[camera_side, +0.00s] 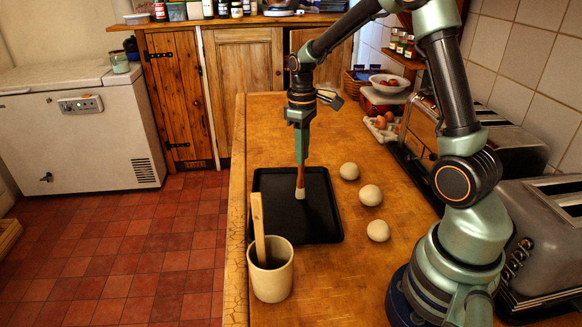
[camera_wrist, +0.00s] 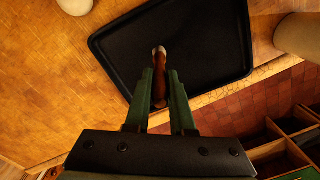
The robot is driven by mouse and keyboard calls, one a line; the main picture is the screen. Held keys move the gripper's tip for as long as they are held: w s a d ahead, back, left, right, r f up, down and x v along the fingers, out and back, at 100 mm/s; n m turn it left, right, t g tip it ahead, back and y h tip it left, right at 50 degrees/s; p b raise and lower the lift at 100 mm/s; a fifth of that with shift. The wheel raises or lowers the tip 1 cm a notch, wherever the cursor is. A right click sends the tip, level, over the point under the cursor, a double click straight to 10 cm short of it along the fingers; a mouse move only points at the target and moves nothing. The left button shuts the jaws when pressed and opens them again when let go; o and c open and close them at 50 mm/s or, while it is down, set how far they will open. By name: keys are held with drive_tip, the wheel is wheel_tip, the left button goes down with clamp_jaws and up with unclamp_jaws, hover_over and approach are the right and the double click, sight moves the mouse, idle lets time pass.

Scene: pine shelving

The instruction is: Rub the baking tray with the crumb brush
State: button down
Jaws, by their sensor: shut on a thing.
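The baking tray (camera_side: 268,205) is black and lies flat on the wooden counter near its left edge. It fills the upper middle of the wrist view (camera_wrist: 205,50). My gripper (camera_side: 301,160) is over the tray, pointing down, and is shut on the crumb brush (camera_side: 300,184). The brush has a brown handle and a pale tip. In the wrist view the brush (camera_wrist: 160,72) sits between my two green fingers (camera_wrist: 160,88), with its tip over the tray. The tip seems to be at or close to the tray surface; I cannot tell whether it touches.
A cream crock (camera_side: 271,280) holding a wooden stick (camera_side: 258,228) stands just in front of the tray. Several pale round balls (camera_side: 370,195) lie right of the tray. Toasters (camera_side: 545,235) line the right wall. The counter behind the tray (camera_side: 265,130) is clear.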

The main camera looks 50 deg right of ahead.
wheel_tip(320, 180, up, 8)
drive_tip(key=s+a, duration=0.2)
drive_tip(key=shift+s+a, duration=0.15)
drive_tip(key=shift+a, duration=0.25)
idle(0.4)
idle(0.5)
